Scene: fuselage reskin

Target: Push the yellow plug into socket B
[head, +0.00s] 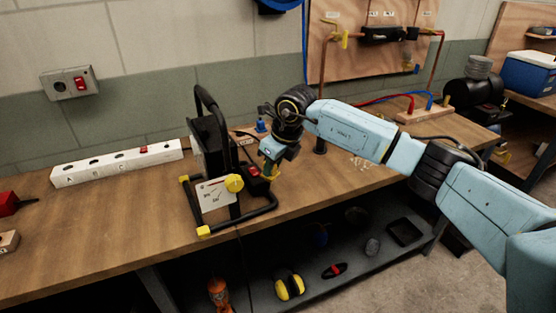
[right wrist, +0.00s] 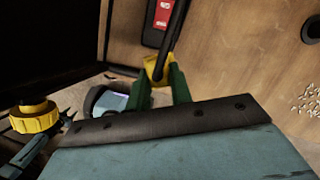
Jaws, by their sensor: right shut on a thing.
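The yellow plug (right wrist: 154,68) is between the green fingers of my right gripper (right wrist: 158,86) in the right wrist view, with a dark cable beside it. In the head view my right gripper (head: 271,168) is low over the bench, just right of the black framed unit, and a bit of yellow shows at its tip. The white socket strip (head: 160,154) lies at the back left of the bench, well left of the gripper. Socket B (head: 93,163) is its second outlet from the left and looks empty. My left gripper is not in view.
The black framed unit (head: 207,140) with a yellow knob (head: 234,183) stands between my right gripper and the strip. A black box with a red switch (right wrist: 164,14) lies near the plug. A blue item (head: 261,126) stands behind.

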